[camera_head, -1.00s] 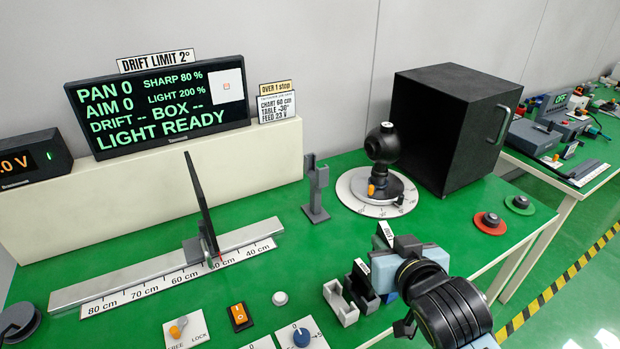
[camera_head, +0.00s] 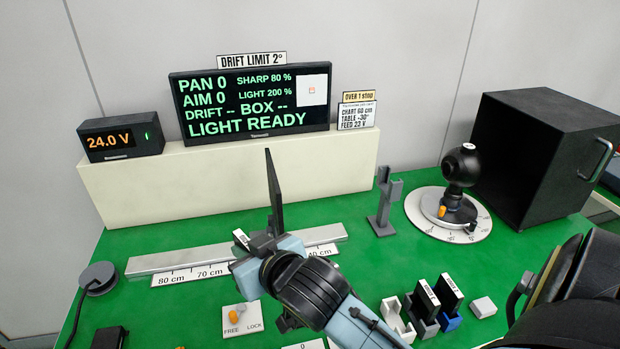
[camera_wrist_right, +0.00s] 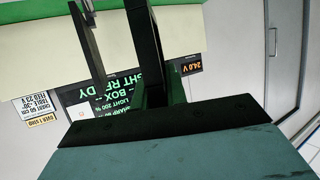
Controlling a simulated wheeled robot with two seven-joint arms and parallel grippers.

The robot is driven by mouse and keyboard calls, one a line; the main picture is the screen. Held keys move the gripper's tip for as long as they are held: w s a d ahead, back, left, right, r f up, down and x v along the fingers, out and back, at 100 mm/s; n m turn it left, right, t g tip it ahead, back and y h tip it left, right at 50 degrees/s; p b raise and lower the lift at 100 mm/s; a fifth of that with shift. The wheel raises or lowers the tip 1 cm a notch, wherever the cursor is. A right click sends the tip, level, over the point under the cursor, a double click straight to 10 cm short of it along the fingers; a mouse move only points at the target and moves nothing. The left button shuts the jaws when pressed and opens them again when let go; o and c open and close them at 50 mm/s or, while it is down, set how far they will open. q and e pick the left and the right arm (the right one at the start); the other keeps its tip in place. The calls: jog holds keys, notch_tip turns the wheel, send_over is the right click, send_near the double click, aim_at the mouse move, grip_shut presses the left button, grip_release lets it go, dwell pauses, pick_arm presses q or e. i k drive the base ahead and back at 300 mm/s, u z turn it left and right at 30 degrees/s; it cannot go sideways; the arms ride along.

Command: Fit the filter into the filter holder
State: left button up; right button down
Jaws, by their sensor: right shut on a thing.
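My right gripper (camera_head: 262,244) is shut on a small part with a white label, which I take to be the filter (camera_head: 241,238). The hand hides most of it. They are over the rail in the head view, in front of the upright dark plate. The grey post with a forked top (camera_head: 384,203), apparently the filter holder, stands right of the rail and well away from the gripper. Its fork looks empty. In the right wrist view, dark finger parts (camera_wrist_right: 160,70) show, but the held part is not clear. My left gripper is not in view.
The tall dark plate (camera_head: 274,190) stands on the rail (camera_head: 150,262), close to the gripper. A camera on a round turntable (camera_head: 418,212) and a black box (camera_head: 535,150) are at right. A small rack (camera_head: 393,320) has an empty white slot and two labelled black plates.

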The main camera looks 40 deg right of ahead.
aim_at(386, 190)
jog(key=u, duration=1.95)
jog(key=k, duration=2.25)
jog(key=z, duration=1.25)
